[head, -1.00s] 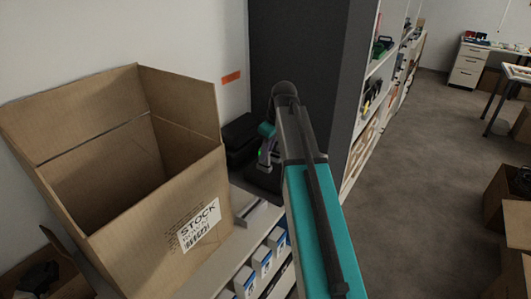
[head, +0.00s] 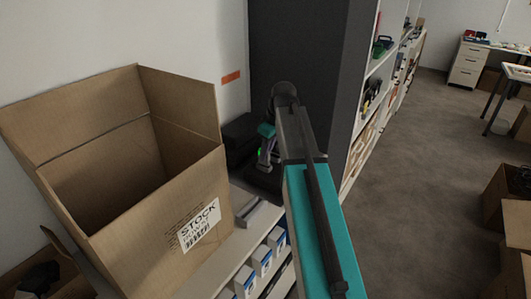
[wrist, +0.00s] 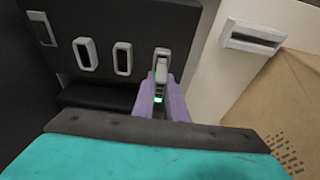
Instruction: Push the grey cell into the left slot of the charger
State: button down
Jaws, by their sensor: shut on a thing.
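My gripper (wrist: 165,98) has purple fingers and is shut on the grey cell (wrist: 160,72) in the wrist view. The black charger (wrist: 105,28) has a row of pale-rimmed slots. The cell lines up with the slot (wrist: 162,53) at the right end of that row in the picture. Its far end meets or overlaps that rim; how deep it sits I cannot tell. In the head view my gripper (head: 265,155) is low over the dark charger (head: 263,178), and the cell is hidden there.
An open STOCK carton (head: 160,210) stands close on the left. A grey slotted piece (wrist: 253,38) lies on the pale shelf beside the charger. A dark panel (head: 290,50) rises behind my arm. Blue-and-white boxes (head: 262,262) line the shelf below.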

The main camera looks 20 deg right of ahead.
jog(key=shift+f, duration=0.95)
dwell(1.9)
jog(key=c, duration=1.7)
grip_release()
jog(key=shift+r, duration=0.15)
jog(key=shift+b+v, duration=1.3)
jog(key=shift+v, duration=5.5)
